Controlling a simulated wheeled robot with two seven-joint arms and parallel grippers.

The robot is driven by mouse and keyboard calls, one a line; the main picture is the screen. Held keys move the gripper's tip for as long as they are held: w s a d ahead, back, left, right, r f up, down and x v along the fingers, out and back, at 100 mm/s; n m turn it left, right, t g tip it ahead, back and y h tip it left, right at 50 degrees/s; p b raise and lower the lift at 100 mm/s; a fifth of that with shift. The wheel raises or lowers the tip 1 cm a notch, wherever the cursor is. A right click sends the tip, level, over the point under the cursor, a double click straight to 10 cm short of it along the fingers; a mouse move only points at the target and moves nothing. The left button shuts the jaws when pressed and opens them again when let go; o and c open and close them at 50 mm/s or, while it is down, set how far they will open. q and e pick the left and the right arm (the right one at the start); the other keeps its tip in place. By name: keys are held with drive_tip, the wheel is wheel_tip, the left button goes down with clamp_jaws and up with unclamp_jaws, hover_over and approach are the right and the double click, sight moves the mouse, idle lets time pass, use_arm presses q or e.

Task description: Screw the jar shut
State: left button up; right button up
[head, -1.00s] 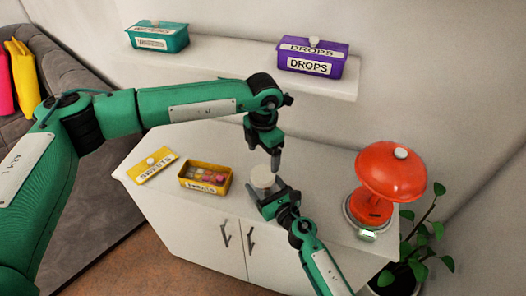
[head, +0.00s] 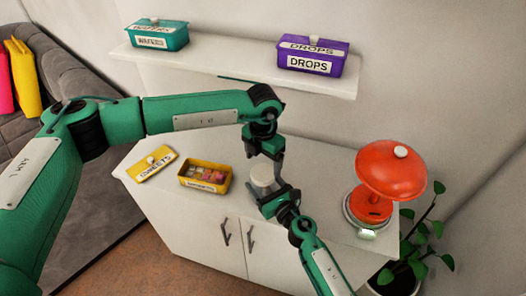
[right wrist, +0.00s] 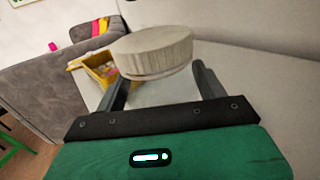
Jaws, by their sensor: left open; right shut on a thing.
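The jar (right wrist: 160,92) stands on the white cabinet top, with a pale round lid (right wrist: 153,50) on its mouth; the lid also shows in the head view (head: 262,173). Whether the lid is fully tight cannot be told. My right gripper (head: 266,197) is shut on the jar's body from the near side, its fingers on either side below the lid in the right wrist view.
An open yellow sweets box (head: 184,183) and its lid (head: 152,165) lie left of the jar. A red lamp (head: 391,173) stands to the right. A shelf (head: 230,67) with a teal box (head: 157,34) and a purple drops box (head: 312,58) is behind my left arm.

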sight(263, 172)
use_arm(q)
drive_tip(key=shift+f, duration=2.3)
drive_tip(key=c, duration=1)
drive_tip(key=shift+m, duration=0.3)
drive_tip(key=m, duration=0.7)
drive_tip(key=shift+m, duration=0.4)
drive_tip(key=o, duration=1.1)
